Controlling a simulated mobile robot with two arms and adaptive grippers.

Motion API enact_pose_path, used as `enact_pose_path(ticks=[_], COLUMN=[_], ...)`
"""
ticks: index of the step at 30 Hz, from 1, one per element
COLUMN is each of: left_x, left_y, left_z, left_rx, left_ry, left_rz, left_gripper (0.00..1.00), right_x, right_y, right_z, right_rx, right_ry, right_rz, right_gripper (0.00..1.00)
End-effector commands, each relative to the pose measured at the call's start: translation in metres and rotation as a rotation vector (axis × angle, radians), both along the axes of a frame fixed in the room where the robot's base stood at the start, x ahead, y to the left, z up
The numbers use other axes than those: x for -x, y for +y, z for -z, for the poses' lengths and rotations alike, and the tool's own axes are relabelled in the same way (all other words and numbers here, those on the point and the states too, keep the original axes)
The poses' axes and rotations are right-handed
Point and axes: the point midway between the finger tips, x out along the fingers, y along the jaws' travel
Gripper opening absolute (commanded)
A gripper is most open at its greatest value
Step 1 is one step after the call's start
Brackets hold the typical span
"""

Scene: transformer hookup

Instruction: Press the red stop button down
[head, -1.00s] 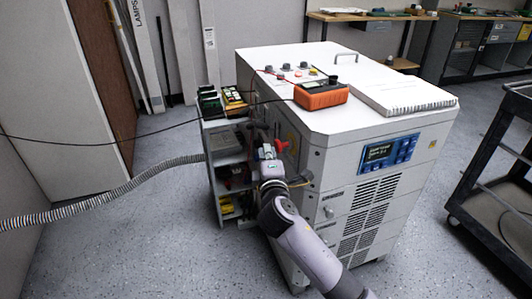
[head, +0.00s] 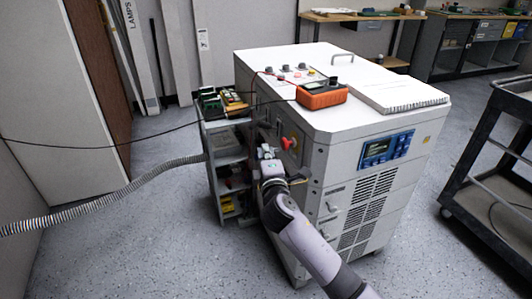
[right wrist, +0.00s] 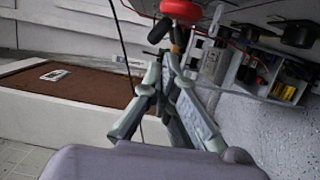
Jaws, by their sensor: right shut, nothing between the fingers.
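The red stop button (head: 287,143) sits on the side panel of the white cabinet (head: 325,190), near its front corner. It also shows at the top edge of the right wrist view (right wrist: 181,10), partly cut off. My right gripper (head: 266,152) is beside that panel, just left of and slightly below the button. In the right wrist view its fingers (right wrist: 172,62) are together and empty, with the tips pointing towards the area just below the button. A small gap seems to lie between tips and button. My left gripper is not in view.
A shelf cart (head: 226,140) stands close on the left. A ribbed hose (head: 120,193) and a thin black cable cross the left side. A dark cart (head: 490,160) stands at right.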

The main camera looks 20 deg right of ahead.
Motion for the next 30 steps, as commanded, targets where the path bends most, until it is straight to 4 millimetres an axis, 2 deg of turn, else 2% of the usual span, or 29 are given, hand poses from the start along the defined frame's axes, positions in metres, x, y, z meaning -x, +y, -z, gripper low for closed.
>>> enact_pose_path(ticks=[12, 18, 23, 30], left_x=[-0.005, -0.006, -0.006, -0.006], left_y=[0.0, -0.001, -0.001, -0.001], left_z=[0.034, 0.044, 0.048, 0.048], left_rx=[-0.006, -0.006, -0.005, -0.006], left_ry=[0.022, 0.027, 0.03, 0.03], left_rz=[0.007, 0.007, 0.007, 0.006], left_gripper=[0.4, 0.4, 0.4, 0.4], right_x=[0.06, 0.088, 0.097, 0.098], right_y=[0.015, 0.022, 0.023, 0.023], right_z=[0.001, 0.001, 0.001, 0.001], right_rx=[-0.004, -0.004, -0.002, -0.002], right_ry=[0.002, 0.002, 0.001, 0.0], right_rz=[-0.006, -0.007, -0.006, -0.005], right_gripper=[0.0, 0.0, 0.0, 0.0])
